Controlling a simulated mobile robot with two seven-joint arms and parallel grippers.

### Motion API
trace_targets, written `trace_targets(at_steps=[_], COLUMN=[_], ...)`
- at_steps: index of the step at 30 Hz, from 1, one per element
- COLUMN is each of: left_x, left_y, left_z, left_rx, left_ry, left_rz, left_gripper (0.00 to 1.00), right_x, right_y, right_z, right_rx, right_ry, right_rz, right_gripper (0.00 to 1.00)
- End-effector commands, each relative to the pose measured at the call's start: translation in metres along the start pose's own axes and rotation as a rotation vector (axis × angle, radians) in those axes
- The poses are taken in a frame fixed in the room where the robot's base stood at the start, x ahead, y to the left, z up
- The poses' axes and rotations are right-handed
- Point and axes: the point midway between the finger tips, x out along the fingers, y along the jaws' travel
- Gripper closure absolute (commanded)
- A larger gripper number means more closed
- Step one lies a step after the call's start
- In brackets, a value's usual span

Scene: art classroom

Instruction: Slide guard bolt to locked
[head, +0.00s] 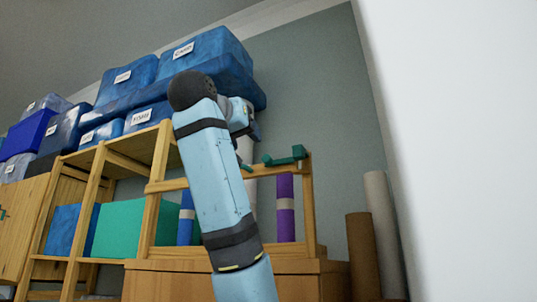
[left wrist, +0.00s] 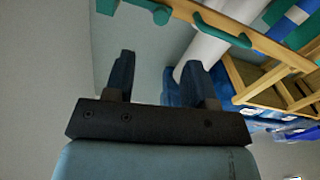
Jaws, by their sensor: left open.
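The green guard bolt (head: 285,157) sits at the right end of a wooden bar (head: 166,185) across the front of a wooden rack. In the left wrist view the bolt (left wrist: 150,10) shows at the top edge, partly cut off, beside a curved green handle (left wrist: 220,28) on the same bar. I cannot tell whether the bolt is locked. In the head view my left arm hides part of the bar, and the fingers are not clear. My right gripper is not in view.
Blue labelled bins (head: 205,58) are stacked on top of the wooden shelving. Behind the bar stand rolls, including a purple one (head: 285,190). Brown (head: 361,250) and pale (head: 383,230) rolls stand to the right. The wall above the bolt is bare.

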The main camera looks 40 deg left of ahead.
Motion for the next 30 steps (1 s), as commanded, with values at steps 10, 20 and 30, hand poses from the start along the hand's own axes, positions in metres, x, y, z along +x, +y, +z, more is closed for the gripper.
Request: trace_targets(at_steps=[10, 20, 30], left_x=[0.074, 0.116, 0.119], left_y=[0.001, 0.001, 0.000], left_z=[-0.004, -0.002, 0.000], left_rx=[0.002, 0.001, 0.001], left_ry=[-0.003, 0.000, 0.001], left_rz=[-0.001, 0.000, 0.000], left_gripper=[0.49, 0.49, 0.49], right_x=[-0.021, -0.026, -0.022], right_y=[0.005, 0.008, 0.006], right_z=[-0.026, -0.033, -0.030], right_rx=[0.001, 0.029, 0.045], right_ry=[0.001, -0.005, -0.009], right_rz=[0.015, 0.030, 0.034], right_gripper=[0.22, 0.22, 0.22])
